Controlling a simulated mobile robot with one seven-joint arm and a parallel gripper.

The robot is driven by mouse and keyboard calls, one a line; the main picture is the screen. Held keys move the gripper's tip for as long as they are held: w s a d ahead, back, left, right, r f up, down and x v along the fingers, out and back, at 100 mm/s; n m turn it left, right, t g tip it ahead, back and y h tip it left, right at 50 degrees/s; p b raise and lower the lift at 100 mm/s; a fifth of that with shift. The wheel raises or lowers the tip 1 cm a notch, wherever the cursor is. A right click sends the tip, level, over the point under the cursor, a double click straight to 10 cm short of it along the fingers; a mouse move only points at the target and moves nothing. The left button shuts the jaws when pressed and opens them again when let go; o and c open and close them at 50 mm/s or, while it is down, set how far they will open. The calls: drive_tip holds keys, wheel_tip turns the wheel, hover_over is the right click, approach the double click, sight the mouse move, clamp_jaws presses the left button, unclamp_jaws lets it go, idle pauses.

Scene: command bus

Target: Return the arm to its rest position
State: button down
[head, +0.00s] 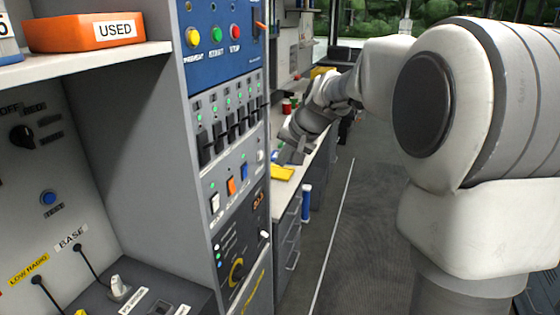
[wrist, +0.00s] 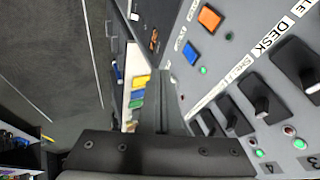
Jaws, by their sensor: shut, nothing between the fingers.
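My arm (head: 450,100) reaches in from the right side of the head view and extends away from me past the control panel. My gripper (head: 290,155) is at its far end, beside the panel's right edge and above the counter. In the wrist view my gripper (wrist: 160,85) shows as narrow grey fingers together, with nothing between them. The panel face lies close to the right of the fingers in that view. I cannot tell the exact gap between fingers and panel.
The control panel (head: 228,170) carries sliders, rocker switches and buttons. An orange USED tray (head: 70,35) sits on the shelf at left. Yellow items (head: 282,173) lie on the counter under my gripper. The grey aisle floor (head: 365,200) is clear.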

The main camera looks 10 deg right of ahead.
drive_tip(key=s+a+r+n+h, duration=0.1)
drive_tip(key=s+a+n, duration=0.1)
drive_tip(key=s, duration=0.7)
drive_tip(key=s+a+r+n+h, duration=0.1)
drive_tip(key=s+r, duration=0.1)
drive_tip(key=s, duration=0.6)
drive_tip(key=s+f+n+g, duration=0.1)
drive_tip(key=s+f, duration=0.4)
drive_tip(key=s, duration=1)
drive_tip(key=shift+s+d+n+h, duration=0.25)
drive_tip(key=shift+s+n+h, duration=0.1)
drive_tip(key=shift+n, duration=0.45)
drive_tip(key=shift+a, duration=0.15)
